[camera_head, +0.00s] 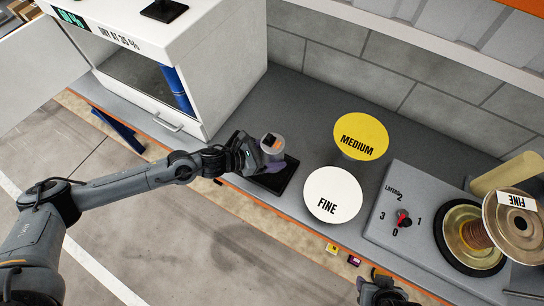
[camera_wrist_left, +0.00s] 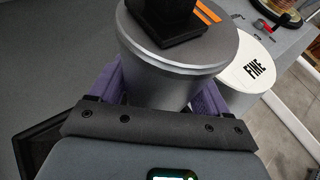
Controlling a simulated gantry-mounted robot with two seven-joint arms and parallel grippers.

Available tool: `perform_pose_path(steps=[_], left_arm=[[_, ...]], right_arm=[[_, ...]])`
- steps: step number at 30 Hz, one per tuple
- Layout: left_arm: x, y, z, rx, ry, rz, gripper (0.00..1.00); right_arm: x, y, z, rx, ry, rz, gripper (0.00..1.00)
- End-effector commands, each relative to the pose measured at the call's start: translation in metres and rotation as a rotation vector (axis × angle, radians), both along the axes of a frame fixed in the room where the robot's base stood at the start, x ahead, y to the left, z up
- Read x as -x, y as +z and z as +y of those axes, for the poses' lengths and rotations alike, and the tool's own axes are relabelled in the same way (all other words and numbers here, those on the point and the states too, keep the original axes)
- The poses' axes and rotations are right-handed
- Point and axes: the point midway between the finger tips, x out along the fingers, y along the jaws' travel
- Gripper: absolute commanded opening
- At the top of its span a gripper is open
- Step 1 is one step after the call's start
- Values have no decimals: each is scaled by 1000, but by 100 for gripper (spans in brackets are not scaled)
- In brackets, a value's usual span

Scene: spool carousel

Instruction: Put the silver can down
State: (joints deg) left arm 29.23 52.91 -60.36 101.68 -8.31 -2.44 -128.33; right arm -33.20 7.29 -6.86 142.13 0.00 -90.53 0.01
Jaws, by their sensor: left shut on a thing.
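The silver can (camera_head: 272,146) is upright, with a black knob and orange marks on its lid. My left gripper (camera_head: 262,158) is shut on it, with purple fingers on both sides of its body. In the left wrist view the can (camera_wrist_left: 175,88) fills the top middle between the gripper's fingers (camera_wrist_left: 165,95). In the head view the can shows over a flat black plate (camera_head: 278,183). I cannot tell whether its base touches the plate. My right gripper (camera_head: 385,292) is at the bottom edge, partly cut off, and its jaws cannot be made out.
A white-lidded FINE can (camera_head: 333,196) and a yellow-lidded MEDIUM can (camera_head: 361,137) stand to the right. Further right is a grey dial unit (camera_head: 405,190) with a spool. An open white cabinet (camera_head: 150,60) stands at left. Grey counter (camera_head: 300,95) is clear behind.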

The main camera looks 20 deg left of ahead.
Motion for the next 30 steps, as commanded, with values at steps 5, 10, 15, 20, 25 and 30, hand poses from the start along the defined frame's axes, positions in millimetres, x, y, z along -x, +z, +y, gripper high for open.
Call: perform_pose_path(steps=[5, 10, 15, 20, 25, 30], left_arm=[[-10, -5, 2, 2, -1, -1, 38], [-11, -18, 3, 1, 2, 1, 38], [-11, -39, 3, 1, 1, 1, 38], [-11, -46, 3, 2, 1, -1, 38], [-11, -46, 3, 1, 1, -2, 38], [-11, -50, 3, 1, 1, -2, 38]], right_arm=[[0, 1, 0, 1, 1, 0, 43], [0, 3, 0, -1, -1, 0, 43], [0, 5, 1, -5, -4, 1, 43], [0, 5, 2, -9, -5, 0, 43], [0, 5, 3, -11, -7, 1, 43], [0, 1, 3, -11, -7, 2, 43]])
